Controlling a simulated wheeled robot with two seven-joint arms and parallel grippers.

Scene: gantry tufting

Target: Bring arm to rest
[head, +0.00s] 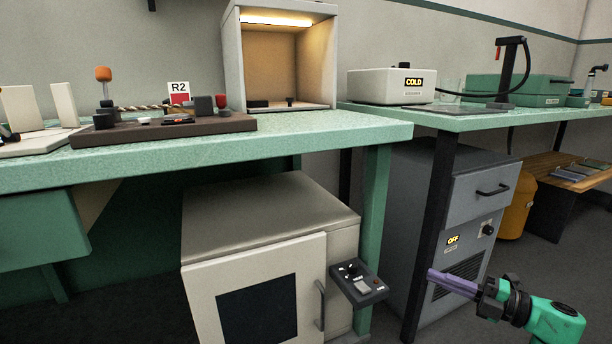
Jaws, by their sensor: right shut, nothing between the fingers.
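My right gripper (432,275) is at the lower right of the head view, at the end of my green and black arm. Its purple fingers are shut together with nothing between them, and they point left. It hangs below table height, in front of the grey cabinet (480,198) with the "OFF" display. No contact with the cabinet shows. My left gripper is not in view.
A green table (330,128) carries a dark board (160,133) and a lit open booth (280,60). A white cabinet (265,190) with a small control box (358,284) stands below. A "COLD" unit (390,86) stands on the right bench.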

